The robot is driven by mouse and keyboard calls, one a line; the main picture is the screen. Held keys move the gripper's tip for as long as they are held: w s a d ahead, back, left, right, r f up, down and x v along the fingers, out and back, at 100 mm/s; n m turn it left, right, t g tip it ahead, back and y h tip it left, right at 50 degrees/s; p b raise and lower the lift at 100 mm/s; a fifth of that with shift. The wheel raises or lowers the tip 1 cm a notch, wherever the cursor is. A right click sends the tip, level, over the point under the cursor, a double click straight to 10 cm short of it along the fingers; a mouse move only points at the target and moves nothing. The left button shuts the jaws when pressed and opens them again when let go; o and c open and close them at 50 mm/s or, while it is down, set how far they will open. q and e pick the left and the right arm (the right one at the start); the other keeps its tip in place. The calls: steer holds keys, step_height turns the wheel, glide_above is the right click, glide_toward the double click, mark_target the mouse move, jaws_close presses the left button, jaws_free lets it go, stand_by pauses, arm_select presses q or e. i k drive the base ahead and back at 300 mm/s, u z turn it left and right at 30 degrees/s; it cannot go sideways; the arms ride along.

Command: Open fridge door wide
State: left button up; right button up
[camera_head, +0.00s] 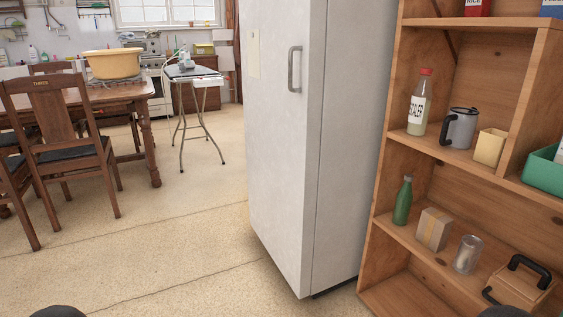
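The white fridge (352,150) stands in the middle of the head view, with its side towards the right. Its door (278,160) faces left and forward and appears shut against the body. A grey vertical handle (294,69) is on the upper part of the door, near its right edge. A pale paper note is stuck on the door left of the handle. Neither gripper is in view. Only dark rounded parts that look like mine show at the bottom left and bottom right edges. The fridge's inside is hidden.
A wooden shelf (382,270) with bottles, a mug and boxes stands close to the fridge's right. A wooden table (135,90) with a yellow basin (113,64) and chairs (57,120) are at the left. A small folding table (193,72) stands behind. The floor left of the fridge is clear.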

mark_target(283, 42)
steer(key=u, duration=0.2)
steer(key=i, duration=0.7)
steer(key=z, duration=0.05)
steer(key=k, duration=0.95)
steer(key=u, duration=0.6)
steer(key=i, duration=1)
steer(key=z, duration=0.05)
